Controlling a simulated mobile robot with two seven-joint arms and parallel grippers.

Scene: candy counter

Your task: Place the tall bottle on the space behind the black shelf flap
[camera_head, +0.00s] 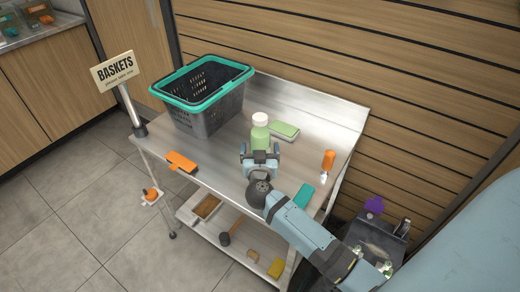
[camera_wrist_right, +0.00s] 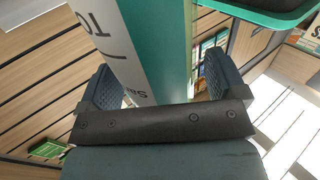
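The tall bottle (camera_head: 261,138) is green with a white cap and stands upright on the steel table. My right gripper (camera_head: 259,154) is at its near side, with a finger on either side of it. In the right wrist view the bottle (camera_wrist_right: 172,50), green with a white lettered label, rises between the spread fingers (camera_wrist_right: 160,85). A gap shows beside the right finger, so the gripper looks open around it. A black shelf unit (camera_head: 372,236) stands at the lower right; I cannot make out a flap on it for sure. My left gripper is not in view.
A black basket with a teal rim (camera_head: 205,82) stands left of the bottle. A green-and-white brush (camera_head: 284,130) lies close behind the bottle. Orange tools (camera_head: 182,161) and a teal item (camera_head: 304,195) lie around. A purple item (camera_head: 374,205) and small bottles are at the black unit.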

